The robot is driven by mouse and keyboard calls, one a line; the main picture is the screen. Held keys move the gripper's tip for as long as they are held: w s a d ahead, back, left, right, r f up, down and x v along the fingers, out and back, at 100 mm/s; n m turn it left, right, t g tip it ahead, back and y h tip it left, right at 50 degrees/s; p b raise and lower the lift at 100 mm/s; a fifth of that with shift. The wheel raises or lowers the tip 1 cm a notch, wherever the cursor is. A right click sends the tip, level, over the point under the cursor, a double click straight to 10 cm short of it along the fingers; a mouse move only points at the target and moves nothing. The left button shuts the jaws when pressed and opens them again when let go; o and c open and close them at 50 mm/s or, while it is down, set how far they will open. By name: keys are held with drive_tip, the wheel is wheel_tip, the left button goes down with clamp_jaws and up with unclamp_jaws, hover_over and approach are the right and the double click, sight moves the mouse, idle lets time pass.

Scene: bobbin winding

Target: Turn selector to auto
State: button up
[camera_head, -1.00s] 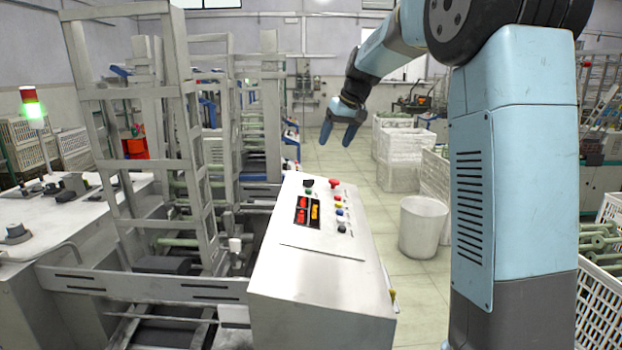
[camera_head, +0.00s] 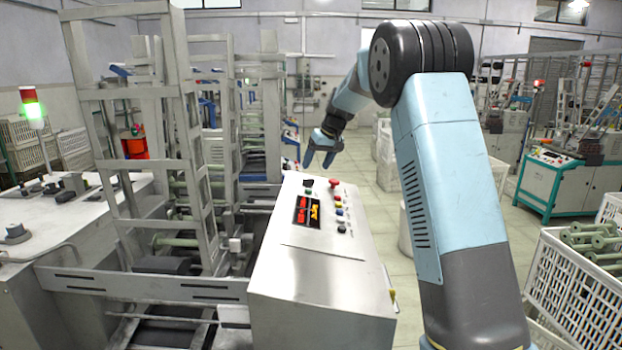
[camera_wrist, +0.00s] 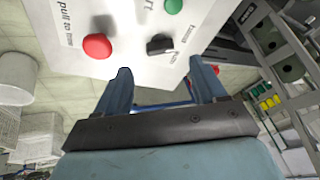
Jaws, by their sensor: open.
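The selector is a small black knob (camera_wrist: 159,44) on the white panel in the wrist view, with small printed labels beside it. In the head view the black knob (camera_head: 308,183) sits at the far edge of the sloped control panel (camera_head: 318,265). My gripper (camera_head: 318,160) is open and empty, fingers pointing down, just above and beyond that far edge. In the wrist view my gripper's two fingers (camera_wrist: 160,68) stand apart, with the knob ahead between their lines, not touched. Which label the knob points to cannot be told.
A red mushroom button (camera_wrist: 97,46) and a green button (camera_wrist: 173,6) sit close to the knob. A metal rack (camera_head: 195,150) stands left of the panel. Crates (camera_head: 560,275) stand at right.

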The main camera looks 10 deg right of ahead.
sight(311, 180)
drive_tip(key=x, duration=0.6)
drive_tip(key=shift+w+a+f, duration=0.1)
drive_tip(key=shift+f, duration=0.3)
drive_tip(key=c, duration=1.1)
